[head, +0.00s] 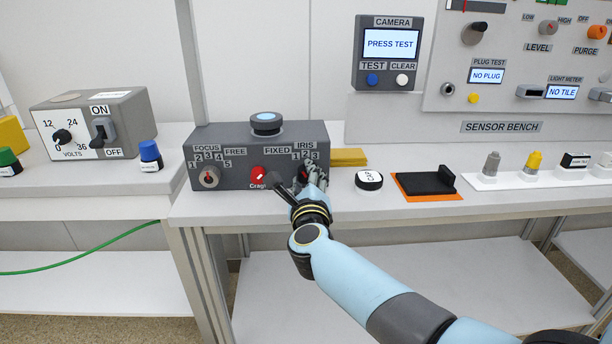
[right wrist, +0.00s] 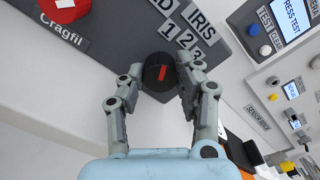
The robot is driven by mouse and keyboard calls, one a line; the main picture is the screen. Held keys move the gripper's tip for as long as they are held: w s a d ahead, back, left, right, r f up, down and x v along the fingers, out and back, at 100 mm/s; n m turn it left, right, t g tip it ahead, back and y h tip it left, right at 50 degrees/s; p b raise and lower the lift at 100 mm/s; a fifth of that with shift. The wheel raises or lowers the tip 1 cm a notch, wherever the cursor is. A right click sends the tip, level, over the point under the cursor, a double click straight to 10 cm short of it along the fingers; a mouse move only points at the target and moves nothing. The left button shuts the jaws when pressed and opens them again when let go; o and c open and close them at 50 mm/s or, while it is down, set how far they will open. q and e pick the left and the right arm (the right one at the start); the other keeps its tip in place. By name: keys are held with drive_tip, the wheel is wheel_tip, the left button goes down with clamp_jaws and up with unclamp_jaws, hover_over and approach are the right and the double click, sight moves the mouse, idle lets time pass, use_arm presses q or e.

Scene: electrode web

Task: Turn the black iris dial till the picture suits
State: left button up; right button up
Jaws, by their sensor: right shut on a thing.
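The black iris dial (right wrist: 160,74) has a red pointer line and sits on the dark grey camera box (head: 232,142), below the IRIS label with marks 1, 2 and 3. My right gripper (right wrist: 154,84) is shut on the dial, one finger on each side of it. In the head view my right gripper (head: 312,180) covers most of the dial. The camera display (head: 391,44) at the back reads PRESS TEST, with a blue TEST button (head: 372,80) and a white CLEAR button (head: 402,80) under it. My left gripper does not show.
On the same box are a red knob (head: 259,175) close left of my gripper and a focus knob (head: 209,177). A white cap (head: 369,179), an orange mat (head: 428,193) with a black block, and yellow sheets (head: 348,157) lie to the right. A power supply (head: 95,125) stands left.

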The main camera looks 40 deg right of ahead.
idle(0.4)
drive_tip(key=o, duration=1.2)
drive_tip(key=shift+c, duration=0.2)
drive_tip(key=v, duration=1.2)
drive_tip(key=shift+s+f, duration=0.1)
